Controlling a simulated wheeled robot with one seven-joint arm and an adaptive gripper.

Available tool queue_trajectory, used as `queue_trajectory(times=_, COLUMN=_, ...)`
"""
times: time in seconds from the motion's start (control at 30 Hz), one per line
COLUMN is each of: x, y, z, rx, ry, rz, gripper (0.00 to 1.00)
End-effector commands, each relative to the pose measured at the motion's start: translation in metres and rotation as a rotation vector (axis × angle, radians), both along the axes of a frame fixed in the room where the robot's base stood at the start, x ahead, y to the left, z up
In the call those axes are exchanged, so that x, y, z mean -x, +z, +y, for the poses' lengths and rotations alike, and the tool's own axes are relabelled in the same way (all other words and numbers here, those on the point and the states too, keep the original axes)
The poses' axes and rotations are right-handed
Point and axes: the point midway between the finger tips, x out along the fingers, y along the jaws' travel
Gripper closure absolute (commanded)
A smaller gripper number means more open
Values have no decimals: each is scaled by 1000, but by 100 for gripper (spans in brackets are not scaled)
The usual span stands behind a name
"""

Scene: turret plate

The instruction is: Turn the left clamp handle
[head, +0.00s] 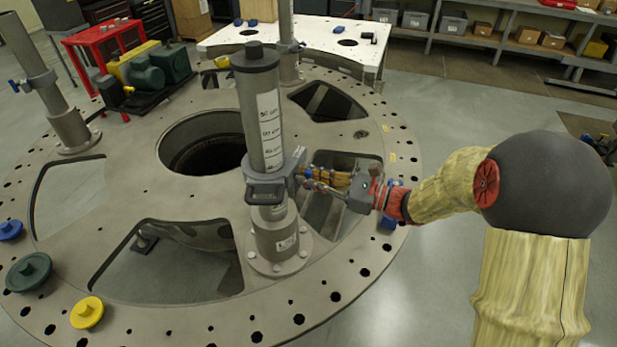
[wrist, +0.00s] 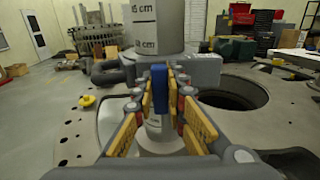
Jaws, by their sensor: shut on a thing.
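A grey post with a centimetre scale (head: 265,120) stands upright on the round turret plate (head: 340,285). A clamp collar (head: 270,190) surrounds the post low down, with a dark block on its near side. My gripper (head: 304,178) reaches in from the right at the collar. In the wrist view, my gripper (wrist: 160,78) has its yellow-padded fingers closed on the upright blue clamp handle (wrist: 159,90), one on each side. The handle stands in front of the post. In the head view my fingers and the collar hide the handle.
Another post (head: 45,95) with a blue handle stands at the left, and one (head: 287,40) at the back. The plate has large openings. A green knob (head: 28,272) and yellow knob (head: 87,312) sit at the front left. A white table (head: 225,37) stands behind.

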Motion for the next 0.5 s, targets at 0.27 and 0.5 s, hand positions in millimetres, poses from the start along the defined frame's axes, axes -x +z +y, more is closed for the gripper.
queue_trajectory(times=0.27, x=0, y=0, z=0, rx=0, ry=0, rz=0, gripper=100)
queue_trajectory(times=0.5, x=0, y=1, z=0, rx=-14, ry=0, rz=34, gripper=100)
